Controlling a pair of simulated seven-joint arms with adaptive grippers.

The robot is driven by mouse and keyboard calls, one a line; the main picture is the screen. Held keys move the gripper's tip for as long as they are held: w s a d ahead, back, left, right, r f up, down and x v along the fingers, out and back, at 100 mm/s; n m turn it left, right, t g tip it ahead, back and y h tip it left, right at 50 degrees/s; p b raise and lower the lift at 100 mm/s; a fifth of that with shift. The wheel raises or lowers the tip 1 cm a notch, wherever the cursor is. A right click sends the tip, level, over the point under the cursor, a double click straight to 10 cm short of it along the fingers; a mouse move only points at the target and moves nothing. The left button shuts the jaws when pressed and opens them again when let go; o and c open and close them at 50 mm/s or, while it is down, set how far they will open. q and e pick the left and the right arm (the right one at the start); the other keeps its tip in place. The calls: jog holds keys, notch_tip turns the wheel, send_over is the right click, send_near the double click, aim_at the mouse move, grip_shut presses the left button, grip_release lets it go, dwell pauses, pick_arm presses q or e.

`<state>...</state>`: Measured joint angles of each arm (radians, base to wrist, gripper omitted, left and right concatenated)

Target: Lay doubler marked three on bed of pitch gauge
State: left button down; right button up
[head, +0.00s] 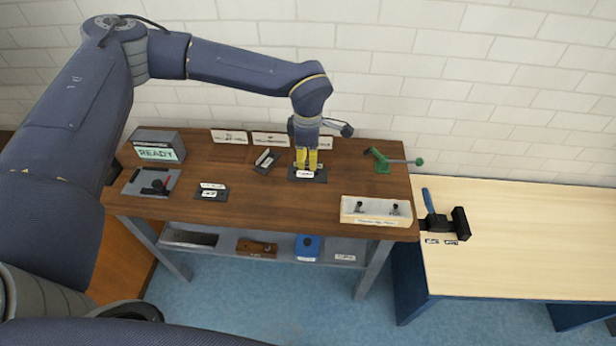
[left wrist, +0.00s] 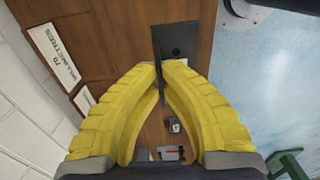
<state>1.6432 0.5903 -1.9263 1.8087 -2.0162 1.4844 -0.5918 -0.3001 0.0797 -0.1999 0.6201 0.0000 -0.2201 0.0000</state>
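My left gripper (head: 306,167) points down over the back middle of the dark wooden bench, its yellow fingers close together. In the left wrist view a thin dark plate (left wrist: 159,80) shows edge-on between the fingertips (left wrist: 163,68); its marking cannot be read. A flat dark plate (left wrist: 182,40) lies just beyond the fingertips. In the head view a dark plate with a white label (head: 307,175) shows right below the fingers. A tilted dark labelled piece (head: 267,160) lies to the left, and a dark plate with two labels (head: 211,192) further left. I cannot tell which is the pitch gauge. My right gripper is out of view.
A green clamp (head: 383,163) and a pale box (head: 375,212) are at the right. Placards (head: 270,139) line the back. The bench's front middle is clear.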

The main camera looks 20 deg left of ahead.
pick_arm(q)
notch_tip(320, 180, up, 13)
dwell(1.1)
jog(key=shift+r, duration=0.1)
jog(key=m, duration=2)
send_over(302, 176)
jog(key=s+a, duration=0.3)
jog(key=s, duration=0.1)
jog(key=shift+f, duration=1.9)
